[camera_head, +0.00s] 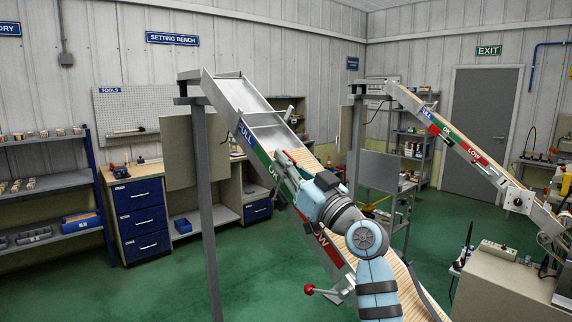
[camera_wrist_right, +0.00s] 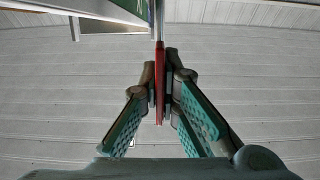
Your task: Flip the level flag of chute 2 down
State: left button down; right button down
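The nearer chute (camera_head: 236,93) slopes down to the right, with a FULL, OK and LOW strip (camera_head: 247,137) on its side. My right gripper (camera_head: 283,170) is beside this strip near the OK part. In the right wrist view, a thin red flag (camera_wrist_right: 159,85) stands edge-on between the fingertips of my right gripper (camera_wrist_right: 161,85), which are closed against it from both sides. A farther chute (camera_head: 408,98) at the right has a similar strip, with a red flag (camera_head: 434,129) near its OK part. I cannot read a chute number. My left gripper is not in view.
A red-knobbed lever (camera_head: 310,289) sticks out below the nearer chute's LOW label. A grey post (camera_head: 205,190) holds up its high end. A grey cabinet (camera_head: 500,290) stands at lower right. Green floor is open at left.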

jog(key=w+a+g+h, duration=0.1)
jog(key=g, duration=0.1)
jog(key=w+a+r+g+h+p, duration=0.1)
jog(key=w+g+h, duration=0.1)
jog(key=shift+w+a, duration=0.25)
jog(key=shift+a, duration=0.05)
jog(key=shift+w+a+g, duration=0.1)
jog(key=shift+w+g, duration=0.1)
jog(key=shift+g, duration=0.1)
jog(key=c, duration=1.8)
grip_release()
jog(key=shift+s, duration=0.1)
